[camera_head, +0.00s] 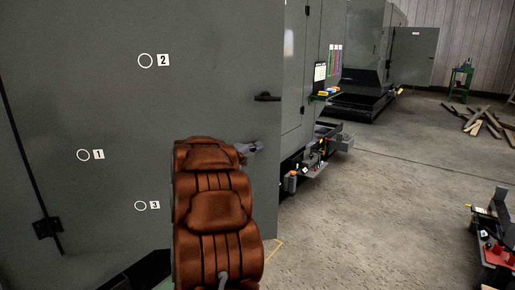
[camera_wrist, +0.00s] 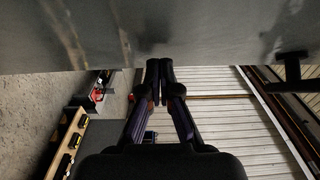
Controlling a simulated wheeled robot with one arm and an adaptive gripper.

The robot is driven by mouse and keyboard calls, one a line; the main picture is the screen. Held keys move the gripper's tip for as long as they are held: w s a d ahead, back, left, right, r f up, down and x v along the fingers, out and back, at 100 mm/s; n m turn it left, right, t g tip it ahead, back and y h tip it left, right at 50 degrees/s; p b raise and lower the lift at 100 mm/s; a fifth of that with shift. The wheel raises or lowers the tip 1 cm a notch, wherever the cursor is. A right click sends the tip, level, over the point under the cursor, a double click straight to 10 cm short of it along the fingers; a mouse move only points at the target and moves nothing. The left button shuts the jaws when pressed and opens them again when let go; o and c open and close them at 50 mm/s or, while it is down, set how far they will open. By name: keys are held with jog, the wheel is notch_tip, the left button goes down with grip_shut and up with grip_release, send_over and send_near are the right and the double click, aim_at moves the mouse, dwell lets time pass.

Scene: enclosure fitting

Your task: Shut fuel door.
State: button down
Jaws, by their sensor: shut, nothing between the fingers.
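A large grey door (camera_head: 215,85) fills the left of the head view, with a dark handle (camera_head: 267,97) near its right edge and a hinge (camera_head: 47,228) at lower left. It carries circles labelled 1, 2 and 3. No label names it as the fuel door. My gripper (camera_head: 250,147) shows at the door's right part, below the handle, partly hidden by my copper-coloured arm. In the wrist view my gripper (camera_wrist: 160,64) has its fingers together and empty. The tips are at the lower edge of a grey panel (camera_wrist: 190,30); I cannot tell whether they touch.
A grey cabinet (camera_head: 296,70) with a small shelf of items (camera_head: 324,95) stands beyond the door. Loose planks (camera_head: 482,121) and a green stand (camera_head: 461,80) are at the far right. A cart with red items (camera_head: 495,245) is at lower right. The concrete floor between is clear.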

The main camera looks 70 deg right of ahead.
jog(key=shift+w+d, duration=0.1)
jog(key=shift+d, duration=0.2)
jog(key=shift+w, duration=0.1)
